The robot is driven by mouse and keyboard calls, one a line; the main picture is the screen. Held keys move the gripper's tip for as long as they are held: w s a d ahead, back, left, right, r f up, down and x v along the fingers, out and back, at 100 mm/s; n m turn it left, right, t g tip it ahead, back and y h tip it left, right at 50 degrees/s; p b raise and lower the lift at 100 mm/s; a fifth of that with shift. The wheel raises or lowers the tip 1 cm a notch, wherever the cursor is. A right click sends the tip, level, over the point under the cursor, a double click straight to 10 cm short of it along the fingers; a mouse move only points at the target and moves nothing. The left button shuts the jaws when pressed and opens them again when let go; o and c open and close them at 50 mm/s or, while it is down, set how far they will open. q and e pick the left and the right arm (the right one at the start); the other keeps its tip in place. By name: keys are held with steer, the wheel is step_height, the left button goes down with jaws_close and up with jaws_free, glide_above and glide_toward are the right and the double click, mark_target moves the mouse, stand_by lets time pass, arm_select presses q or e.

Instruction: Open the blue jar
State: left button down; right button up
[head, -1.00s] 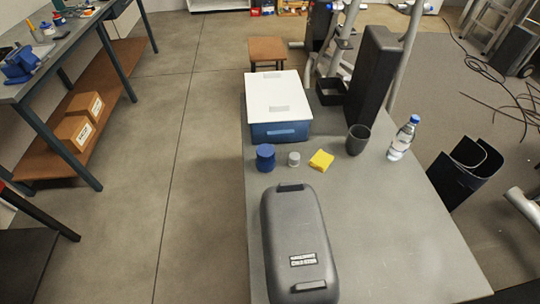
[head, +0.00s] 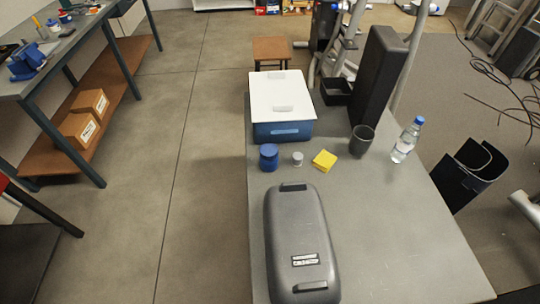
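The blue jar (head: 268,158) stands upright near the left edge of the grey table (head: 390,235), just in front of a blue box with a white lid. Its top is dark blue and appears to be on the jar; the seam is too small to make out. Neither of my grippers is in the head view.
Around the jar are a small grey cylinder (head: 297,159), a yellow block (head: 324,160), a dark cup (head: 361,140), a water bottle (head: 406,141) and the white-lidded blue box (head: 283,105). A long grey case (head: 300,240) lies in front. The table's right front is clear.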

arm_select(q)
steer(key=c, duration=0.5)
jaws_free()
steer(key=shift+d, duration=0.2)
steer(key=shift+c, duration=0.2)
steer(key=o, duration=0.5)
steer(key=shift+o, duration=0.2)
steer(key=shift+a, duration=0.15)
